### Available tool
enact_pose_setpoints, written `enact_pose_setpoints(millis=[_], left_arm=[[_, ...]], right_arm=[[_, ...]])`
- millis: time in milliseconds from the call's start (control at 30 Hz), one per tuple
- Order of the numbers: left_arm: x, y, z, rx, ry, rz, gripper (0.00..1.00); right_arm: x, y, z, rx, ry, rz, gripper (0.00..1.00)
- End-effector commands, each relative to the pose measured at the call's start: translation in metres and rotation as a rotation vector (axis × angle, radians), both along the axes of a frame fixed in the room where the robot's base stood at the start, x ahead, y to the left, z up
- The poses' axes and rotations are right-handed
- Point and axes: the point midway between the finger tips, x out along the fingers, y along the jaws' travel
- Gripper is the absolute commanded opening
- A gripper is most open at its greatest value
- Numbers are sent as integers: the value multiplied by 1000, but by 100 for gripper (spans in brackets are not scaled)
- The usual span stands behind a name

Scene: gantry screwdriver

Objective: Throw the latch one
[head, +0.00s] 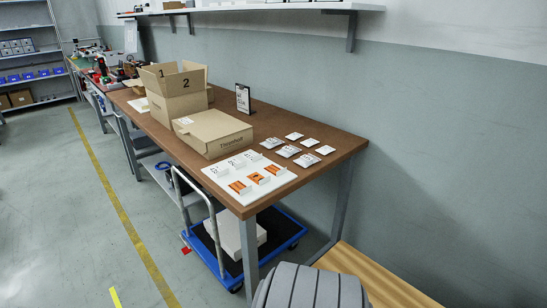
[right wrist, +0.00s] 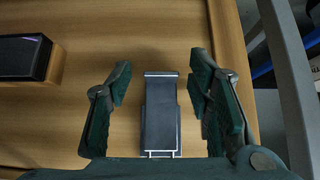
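A dark grey, strip-like piece (right wrist: 160,115), which looks like the latch, lies on a wooden surface in the middle of the right wrist view. Its far end is wider, and a light outline shows at its near end. My right gripper (right wrist: 161,82) is open, with one green finger on each side of the piece. Clear gaps show between the fingers and the piece, so neither finger touches it. How high the fingers are above the wood I cannot tell. The latch is not recognisable in the head view. My left gripper is in neither view.
A dark box-like object (right wrist: 22,57) is at the left of the right wrist view, and a grey metal bar (right wrist: 285,80) runs along the right. In the head view, a brown table (head: 325,142) holds cartons (head: 214,134) and small packets. A blue trolley (head: 285,228) stands under it.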

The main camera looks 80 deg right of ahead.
Motion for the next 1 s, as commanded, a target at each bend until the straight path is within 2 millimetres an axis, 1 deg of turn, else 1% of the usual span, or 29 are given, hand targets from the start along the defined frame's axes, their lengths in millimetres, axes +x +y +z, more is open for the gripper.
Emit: enact_pose_setpoints(millis=[200, 333, 467, 600, 700, 833, 1000], left_arm=[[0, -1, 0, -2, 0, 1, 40], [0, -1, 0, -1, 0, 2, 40], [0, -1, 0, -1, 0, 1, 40], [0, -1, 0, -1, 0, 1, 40], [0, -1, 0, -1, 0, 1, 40], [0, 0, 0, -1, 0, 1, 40], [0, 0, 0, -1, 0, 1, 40]], right_arm=[[2, 2, 1, 1, -2, 2, 47], [7, 7, 8, 0, -5, 3, 47], [16, 23, 28, 4, -8, 1, 47], [30, 45, 59, 4, -5, 1, 47], [38, 58, 77, 3, -4, 0, 47], [43, 65, 89, 2, -1, 0, 47], [44, 67, 91, 1, -1, 0, 47]])
